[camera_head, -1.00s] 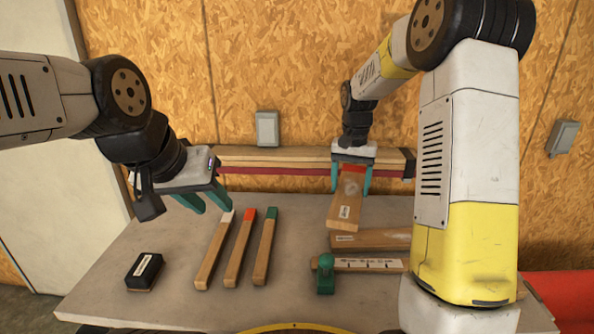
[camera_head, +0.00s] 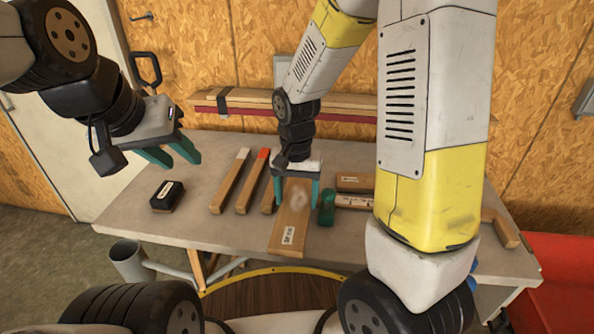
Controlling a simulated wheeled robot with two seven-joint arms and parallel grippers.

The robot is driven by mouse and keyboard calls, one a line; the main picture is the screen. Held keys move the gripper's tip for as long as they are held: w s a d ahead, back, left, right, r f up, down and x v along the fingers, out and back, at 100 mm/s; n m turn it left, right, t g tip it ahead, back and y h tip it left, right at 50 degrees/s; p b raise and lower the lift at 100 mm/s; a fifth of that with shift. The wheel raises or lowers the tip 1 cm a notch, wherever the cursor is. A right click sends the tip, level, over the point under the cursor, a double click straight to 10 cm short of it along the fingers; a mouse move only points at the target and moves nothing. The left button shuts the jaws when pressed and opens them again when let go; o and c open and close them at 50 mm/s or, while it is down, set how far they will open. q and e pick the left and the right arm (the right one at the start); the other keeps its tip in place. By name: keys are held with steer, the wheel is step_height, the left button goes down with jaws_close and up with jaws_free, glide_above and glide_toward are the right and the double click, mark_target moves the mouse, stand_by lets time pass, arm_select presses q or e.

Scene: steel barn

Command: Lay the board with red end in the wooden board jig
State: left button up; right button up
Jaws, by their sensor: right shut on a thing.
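My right gripper (camera_head: 296,198) is shut on a wide wooden board (camera_head: 290,222) with a small white label. A labelled wooden piece (camera_head: 352,201) with a green clamp-like part (camera_head: 326,207) lies just right of the held board. It may belong to the jig, but my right arm hides much of that area. Another wooden piece (camera_head: 500,228) shows right of that arm. My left gripper (camera_head: 178,160) is open and empty above the table's left side.
Narrow sticks with a white end (camera_head: 229,184) and a red end (camera_head: 252,184) lie left of the held board; a third is partly covered. A black block (camera_head: 167,196) lies at left. A short wooden block (camera_head: 355,182) lies behind the clamp. Long planks (camera_head: 240,100) lie along the back.

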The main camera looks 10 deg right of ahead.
steer(key=shift+s+a+f, duration=0.15)
steer(key=shift+s+f, duration=0.15)
steer(key=shift+f, duration=0.05)
steer(key=shift+w+f, duration=0.2)
steer(key=shift+w, duration=0.15)
steer(key=w+d, duration=0.1)
steer(key=w, duration=0.4)
steer(key=w+d+f, duration=0.1)
steer(key=w, duration=0.3)
steer(key=w+d, duration=0.1)
steer(key=w, duration=0.4)
steer(key=shift+w+f, duration=0.25)
steer(key=shift+w, duration=0.1)
steer(key=shift+f, duration=1.7)
steer(key=shift+f, duration=0.2)
steer(key=o, duration=1.4)
